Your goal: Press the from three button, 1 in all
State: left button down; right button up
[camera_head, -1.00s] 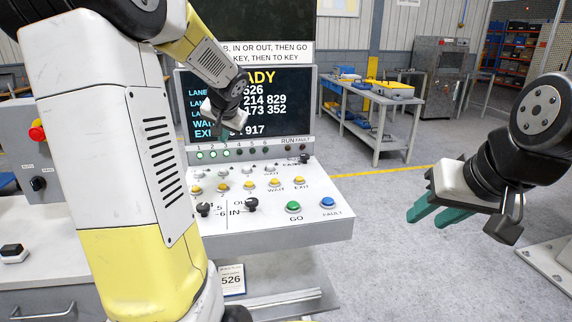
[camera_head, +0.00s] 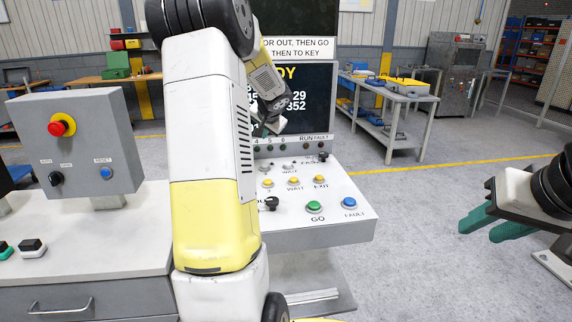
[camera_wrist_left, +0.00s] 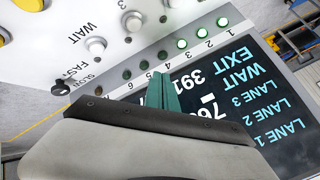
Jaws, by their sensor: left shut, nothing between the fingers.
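The sloped console (camera_head: 330,222) carries a row of white buttons and a row of yellow ones. In the left wrist view, the white button marked 3 (camera_wrist_left: 133,20) sits beside the white WAIT button (camera_wrist_left: 96,46). My left gripper (camera_head: 270,127) is shut and empty, over the console's back edge in front of the screen. In the left wrist view its teal fingertips (camera_wrist_left: 162,76) lie across the numbered lamp row, apart from the white buttons. My left arm hides the console's left part in the head view. My right gripper (camera_head: 478,230) is open and empty, right of the console.
The screen (camera_head: 314,98) stands behind the console. Green GO (camera_head: 315,206) and blue FAULT (camera_head: 350,202) buttons sit near its front edge. A grey box with a red stop button (camera_head: 62,126) stands left. A workbench (camera_head: 392,92) is behind; floor to the right is clear.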

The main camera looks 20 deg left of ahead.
aim_at(265, 166)
pick_arm(q)
jog(key=shift+f, duration=4.15)
jog(key=shift+f, duration=0.1)
jog(key=shift+f, duration=0.3)
jog(key=shift+f, duration=0.5)
jog(key=shift+r, duration=0.9)
jog(key=shift+r, duration=0.1)
jog(key=shift+r, duration=2.4)
